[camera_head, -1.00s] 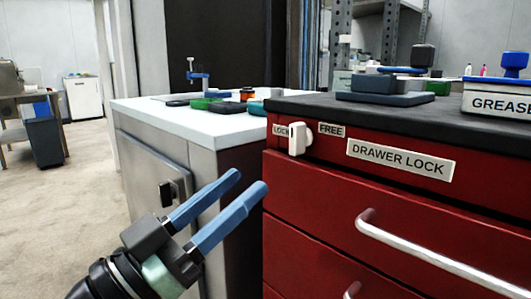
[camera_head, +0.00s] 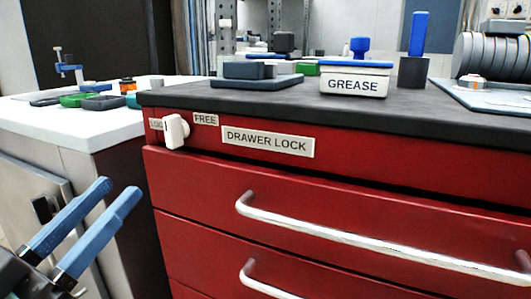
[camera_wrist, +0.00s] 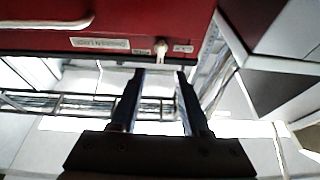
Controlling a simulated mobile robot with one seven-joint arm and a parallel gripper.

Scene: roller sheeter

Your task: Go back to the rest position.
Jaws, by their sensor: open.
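My gripper (camera_head: 120,190) has two blue fingers, spread apart with nothing between them. In the head view it is at the lower left, in front of the grey cabinet and left of the red drawer cabinet (camera_head: 330,215). The wrist view also shows my gripper (camera_wrist: 160,75) open and empty, with the red cabinet front along the top. The white lock knob (camera_head: 176,132) is on the red cabinet's upper left, between the LOCK and FREE labels, above and apart from my fingers. It also shows in the wrist view as a small pale knob (camera_wrist: 161,48).
Metal drawer handles (camera_head: 370,240) stick out from the red front. A grease box (camera_head: 354,79), a dark blue tray (camera_head: 257,82) and a roller machine (camera_head: 490,60) stand on the black top. The white-topped cabinet (camera_head: 75,120) at left holds several small tools.

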